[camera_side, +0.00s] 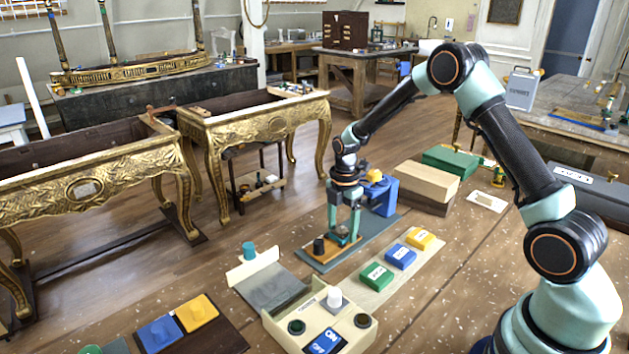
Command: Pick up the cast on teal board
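The teal board (318,256) lies on the wooden table, long and narrow, running away from the camera. My gripper (343,236) points straight down over its middle, with its two teal fingers apart. A small brownish piece (342,240), perhaps the cast, shows low between the fingertips; the fingers partly hide it. I cannot tell whether they touch it. A dark cylinder (319,245) stands on the board just left of the fingers. A blue block (381,196) with a yellow top piece (375,176) stands behind and to the right of my gripper.
A pale strip with green (376,276), blue (400,256) and yellow (420,239) blocks lies close on the right. A cream button box (318,318) stands in front.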

